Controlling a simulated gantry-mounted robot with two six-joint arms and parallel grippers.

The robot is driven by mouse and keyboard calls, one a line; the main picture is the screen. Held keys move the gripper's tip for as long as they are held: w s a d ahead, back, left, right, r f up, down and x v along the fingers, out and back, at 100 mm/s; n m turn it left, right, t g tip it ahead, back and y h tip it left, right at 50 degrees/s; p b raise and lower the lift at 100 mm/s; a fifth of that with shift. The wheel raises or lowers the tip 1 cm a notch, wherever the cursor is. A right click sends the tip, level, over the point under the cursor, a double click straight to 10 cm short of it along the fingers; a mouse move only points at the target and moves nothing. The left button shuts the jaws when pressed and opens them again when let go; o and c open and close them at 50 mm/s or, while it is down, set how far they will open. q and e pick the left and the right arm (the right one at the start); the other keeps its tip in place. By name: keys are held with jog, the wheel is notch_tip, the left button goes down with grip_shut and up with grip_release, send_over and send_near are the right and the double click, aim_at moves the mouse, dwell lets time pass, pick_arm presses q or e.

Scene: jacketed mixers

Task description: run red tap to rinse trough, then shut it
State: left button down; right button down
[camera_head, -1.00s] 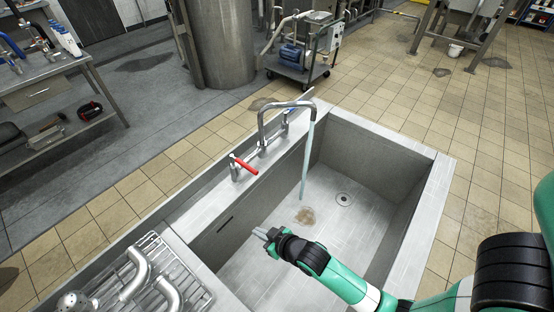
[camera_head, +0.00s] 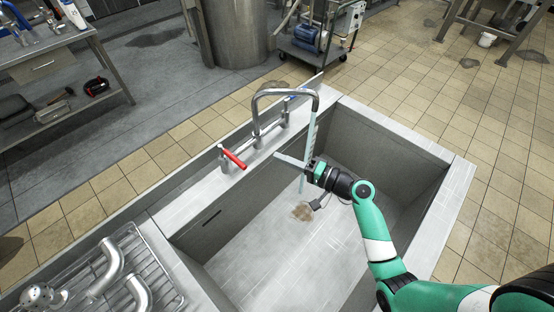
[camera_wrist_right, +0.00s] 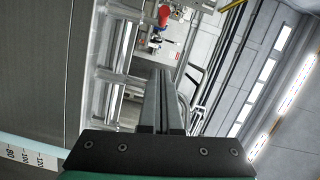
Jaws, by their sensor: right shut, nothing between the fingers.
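The steel trough (camera_head: 212,222) has a bent spout (camera_head: 286,92) on its left rim, and a pale stream of water (camera_head: 309,140) falls from it. The red tap handle (camera_head: 234,159) sits on the rim nearer to me than the spout. My right gripper (camera_head: 277,156) is shut and empty, over the trough, with its tips to the right of the red handle and apart from it. In the right wrist view, the shut fingers (camera_wrist_right: 161,72) point towards the red handle (camera_wrist_right: 165,16) at the top. A brown stain (camera_head: 302,211) lies on the trough floor. My left gripper is out of view.
A wire rack (camera_head: 122,270) with bent pipes lies at the near left. My right arm covers the drain area.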

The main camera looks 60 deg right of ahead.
jog(key=w+a+f, duration=0.1)
jog(key=w+a, duration=0.3)
jog(key=w, duration=0.4)
jog(key=shift+w+a+b, duration=0.25)
jog(key=shift+a+b, duration=0.1)
jog(key=shift+b, duration=0.1)
jog(key=shift+f, duration=0.15)
jog(key=shift+a, duration=1)
jog(key=shift+d, duration=0.1)
